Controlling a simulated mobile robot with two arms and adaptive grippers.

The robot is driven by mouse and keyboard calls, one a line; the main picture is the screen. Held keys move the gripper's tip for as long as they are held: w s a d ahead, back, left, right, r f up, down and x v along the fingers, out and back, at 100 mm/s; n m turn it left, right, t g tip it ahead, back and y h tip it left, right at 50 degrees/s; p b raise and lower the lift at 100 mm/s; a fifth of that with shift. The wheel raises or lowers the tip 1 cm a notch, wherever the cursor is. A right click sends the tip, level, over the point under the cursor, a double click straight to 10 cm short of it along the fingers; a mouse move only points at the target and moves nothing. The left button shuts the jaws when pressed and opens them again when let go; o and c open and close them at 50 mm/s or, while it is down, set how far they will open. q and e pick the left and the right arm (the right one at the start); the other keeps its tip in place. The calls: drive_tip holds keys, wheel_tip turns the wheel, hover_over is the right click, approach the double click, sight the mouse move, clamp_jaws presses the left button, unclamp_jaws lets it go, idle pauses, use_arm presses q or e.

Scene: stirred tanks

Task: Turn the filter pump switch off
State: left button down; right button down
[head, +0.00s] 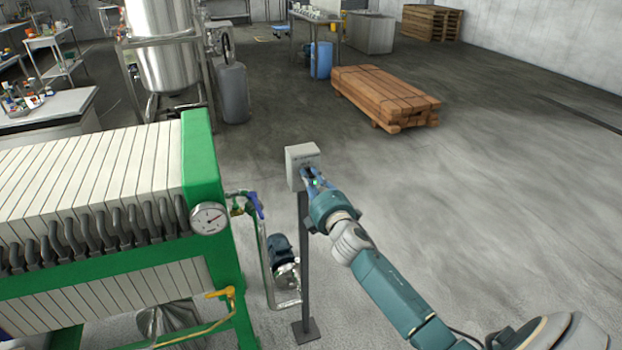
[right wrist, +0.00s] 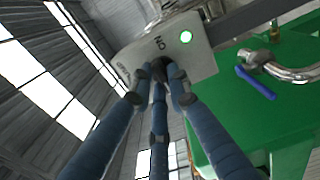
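The filter pump switch box (head: 301,153) is a light grey box on a dark post beside the green filter press. My right gripper (head: 311,178) is at the front of the box. In the right wrist view its blue fingers (right wrist: 160,76) are drawn together around a dark switch handle (right wrist: 157,66), which they mostly hide. The handle's exact angle cannot be told. My left gripper is not in view.
The green filter press (head: 199,165) with its gauge (head: 208,218) stands left of the post. A blue pump (head: 281,252) and piping sit low between them. A timber stack (head: 385,95) lies farther back. The floor to the right is clear.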

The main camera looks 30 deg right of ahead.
drive_tip(key=shift+m, duration=0.3)
drive_tip(key=m, duration=0.3)
drive_tip(key=shift+m, duration=0.3)
drive_tip(key=m, duration=0.4)
drive_tip(key=shift+d+f+m+p, duration=0.1)
drive_tip(key=shift+m+p, duration=0.2)
drive_tip(key=shift+p, duration=0.1)
drive_tip(key=m+p, duration=0.1)
drive_tip(key=m, duration=0.3)
drive_tip(key=shift+d, duration=0.1)
drive_tip(key=m+p, duration=0.1)
drive_tip(key=m, duration=0.4)
drive_tip(key=shift+f, duration=0.2)
drive_tip(key=shift+m, duration=0.3)
drive_tip(key=c, duration=1.7)
unclamp_jaws()
